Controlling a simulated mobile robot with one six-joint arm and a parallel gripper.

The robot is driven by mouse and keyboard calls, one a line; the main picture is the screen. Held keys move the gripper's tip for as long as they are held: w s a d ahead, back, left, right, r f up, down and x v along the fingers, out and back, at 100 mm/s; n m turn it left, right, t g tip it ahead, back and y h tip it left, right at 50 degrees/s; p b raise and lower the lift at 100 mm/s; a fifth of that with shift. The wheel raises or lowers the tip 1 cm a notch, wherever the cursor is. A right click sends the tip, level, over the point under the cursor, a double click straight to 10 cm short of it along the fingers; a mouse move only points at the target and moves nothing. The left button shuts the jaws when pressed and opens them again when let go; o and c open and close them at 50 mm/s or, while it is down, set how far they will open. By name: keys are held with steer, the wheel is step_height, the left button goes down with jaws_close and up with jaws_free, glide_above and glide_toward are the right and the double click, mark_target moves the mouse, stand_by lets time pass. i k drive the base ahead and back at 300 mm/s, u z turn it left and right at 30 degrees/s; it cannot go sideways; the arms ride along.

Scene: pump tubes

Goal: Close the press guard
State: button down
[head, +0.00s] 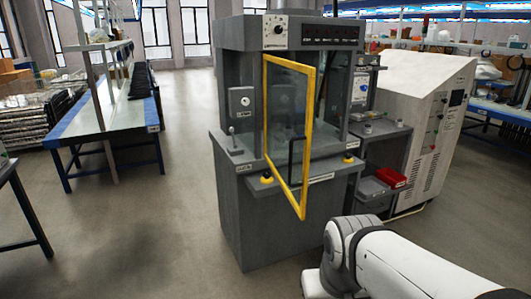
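The press (243,205) is a grey cabinet in the middle of the head view. Its guard (285,110) is a clear panel in a yellow frame with a dark upright handle (292,160). The guard stands swung open, its free edge out towards me, with its hinge side apparently at the left of the press opening. My white arm shows at the lower right, in front of the press and apart from the guard. My gripper is not visible in this view.
A side stand with a red bin (391,177) adjoins the press on the right, with a white machine (425,130) beyond. A blue-edged workbench (110,115) stands at the left. The floor (140,225) left of the press is clear.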

mark_target(310, 71)
steer(key=i, duration=0.85)
steer(key=u, duration=0.05)
